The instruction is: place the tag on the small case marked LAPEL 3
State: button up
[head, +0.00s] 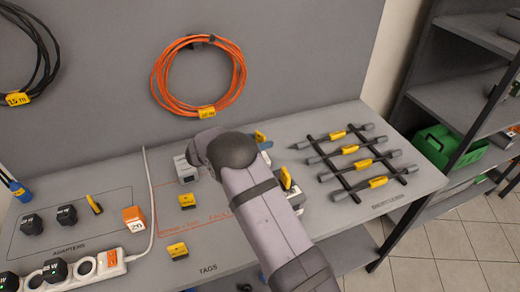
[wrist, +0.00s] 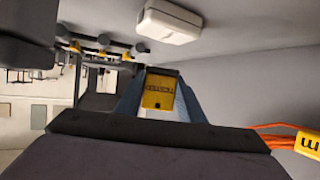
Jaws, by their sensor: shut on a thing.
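My gripper (wrist: 160,98) is shut on a yellow tag (wrist: 158,92), held between its blue fingers; the tag's dark lettering is too small to read. In the head view the held tag (head: 260,137) shows just past my arm, which hides most of the gripper. A small white case (wrist: 172,22) lies on the grey surface in the wrist view, apart from the tag. No marking on it is readable. In the head view a pale case (head: 185,170) is partly hidden behind my arm, and I cannot tell if it is the same one.
Loose yellow tags (head: 187,201) lie on the bench (head: 215,262). Several dark rods with yellow tags lie on a black rack (head: 357,165) at right. An orange cable coil (head: 160,85) hangs behind.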

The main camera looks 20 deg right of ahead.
jog(key=shift+f+p, duration=0.45)
jog(key=shift+f, duration=1.6)
jog(key=shift+f, duration=0.25)
jog(key=o, duration=1)
jog(key=shift+r, duration=0.15)
jog(key=shift+r, duration=0.2)
jog(key=shift+s+a, duration=0.1)
jog(key=shift+a, duration=0.3)
jog(key=b+v, duration=0.2)
jog(key=v, duration=0.9)
jog(key=shift+r+b, duration=0.2)
jog(key=shift+b, duration=0.2)
